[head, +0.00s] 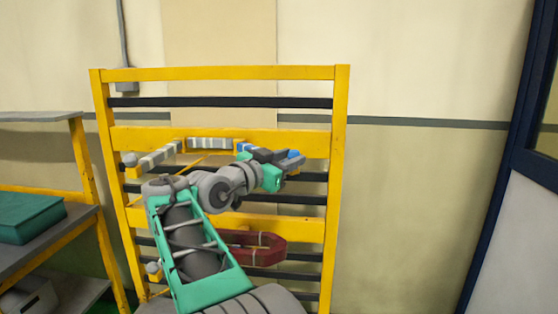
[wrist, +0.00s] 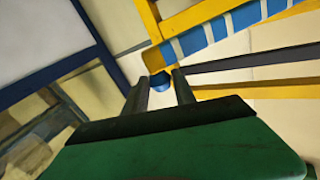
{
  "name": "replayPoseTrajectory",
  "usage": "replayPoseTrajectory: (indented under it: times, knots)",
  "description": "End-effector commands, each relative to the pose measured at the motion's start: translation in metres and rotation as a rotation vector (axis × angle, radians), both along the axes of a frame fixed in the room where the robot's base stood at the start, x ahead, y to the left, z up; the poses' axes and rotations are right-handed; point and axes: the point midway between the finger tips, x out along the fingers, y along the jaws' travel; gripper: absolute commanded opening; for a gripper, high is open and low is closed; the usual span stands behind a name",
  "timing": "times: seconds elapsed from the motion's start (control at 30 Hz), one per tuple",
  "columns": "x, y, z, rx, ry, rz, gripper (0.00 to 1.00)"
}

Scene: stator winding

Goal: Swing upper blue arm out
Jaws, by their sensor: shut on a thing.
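The upper blue arm (wrist: 235,22) shows in the wrist view as a blue bar with pale bands, running along yellow frame parts at the top right. A small round blue knob (wrist: 159,81) sits between my fingertips. In the head view, my gripper (head: 287,160) is at the right of the rack's upper crossbar, and a blue piece (head: 295,154) shows at its fingers. My gripper also shows in the wrist view (wrist: 160,79), with its two dark fingers shut on the blue knob. My gripper and wrist hide much of the blue arm in the head view.
A yellow rack (head: 341,120) with dark crossbars stands ahead. Grey banded pieces (head: 210,143) sit on its upper left, and a red loop (head: 262,250) hangs lower. A shelf with a green box (head: 28,217) is at left. Open room lies right, before a blue-framed door (head: 490,200).

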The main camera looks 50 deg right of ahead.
Motion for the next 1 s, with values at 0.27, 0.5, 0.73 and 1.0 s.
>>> replayPoseTrajectory:
  times: [0.27, 0.5, 0.73, 1.0]
  knots:
    - [-0.004, 0.0012, 0.0001, -0.001, 0.003, -0.048, 0.0]
    - [-0.0037, 0.0016, 0.0003, -0.002, 0.003, -0.047, 0.0]
    - [-0.0037, 0.0018, 0.0004, -0.001, 0.002, -0.046, 0.48]
    - [-0.0042, 0.0017, 0.0004, -0.001, 0.002, -0.047, 0.53]
